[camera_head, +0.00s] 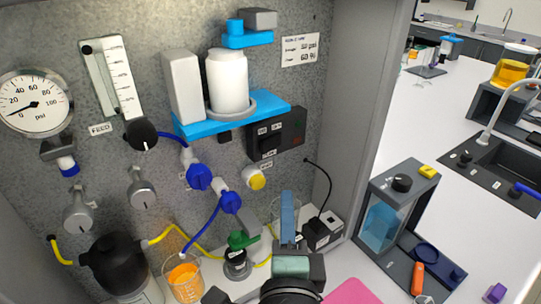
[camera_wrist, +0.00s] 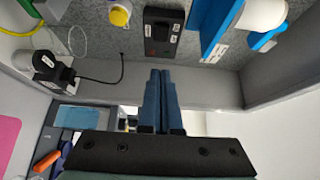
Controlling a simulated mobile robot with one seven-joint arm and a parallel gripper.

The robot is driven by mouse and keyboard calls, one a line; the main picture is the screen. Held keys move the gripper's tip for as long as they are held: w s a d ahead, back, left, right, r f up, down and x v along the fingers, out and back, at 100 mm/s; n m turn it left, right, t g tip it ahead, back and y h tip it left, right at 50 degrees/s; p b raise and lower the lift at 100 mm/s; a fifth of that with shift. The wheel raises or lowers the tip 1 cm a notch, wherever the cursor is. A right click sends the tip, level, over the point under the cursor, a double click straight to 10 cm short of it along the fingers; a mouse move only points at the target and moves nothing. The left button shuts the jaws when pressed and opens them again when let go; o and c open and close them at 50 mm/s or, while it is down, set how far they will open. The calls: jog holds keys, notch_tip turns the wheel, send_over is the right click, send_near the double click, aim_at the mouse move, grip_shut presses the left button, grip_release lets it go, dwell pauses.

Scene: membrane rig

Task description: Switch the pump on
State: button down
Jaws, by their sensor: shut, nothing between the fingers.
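A black switch box (camera_head: 268,143) with small white labels and a reddish part at its right is fixed to the grey panel, below the blue shelf. It also shows in the wrist view (camera_wrist: 162,32), ahead of my fingertips. I cannot read its labels or tell the switch position. My gripper (camera_head: 288,196) has blue fingers, shut together and empty, in front of the panel and below the box. In the wrist view the shut fingers (camera_wrist: 160,73) point towards the box, apart from it. I cannot tell for certain which device is the pump.
The blue shelf (camera_head: 200,127) carries white canisters. A yellow knob (camera_head: 257,183) and blue valves (camera_head: 199,177) sit on the panel. A black cable runs to a plug block (camera_head: 322,232) at the base. An orange-filled beaker (camera_head: 185,279) stands at lower left. A side wall (camera_head: 365,110) bounds the right.

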jog(key=p, duration=0.2)
send_near(266, 148)
jog(key=w+d, duration=0.3)
jog(key=d, duration=0.1)
jog(key=w+a, duration=0.1)
jog(key=w+a+p, duration=0.1)
jog(key=w, duration=0.1)
jog(key=shift+a+r+p, duration=0.15)
jog(key=shift+a+p, duration=0.1)
jog(key=shift+p, duration=0.05)
jog(key=shift+w+a, duration=0.3)
jog(key=shift+a, duration=0.05)
jog(key=shift+w+a+f+b, duration=0.25)
jog(key=shift+a+b, duration=0.15)
jog(key=shift+b, duration=0.25)
jog(key=shift+r, duration=0.15)
jog(key=shift+d, duration=0.1)
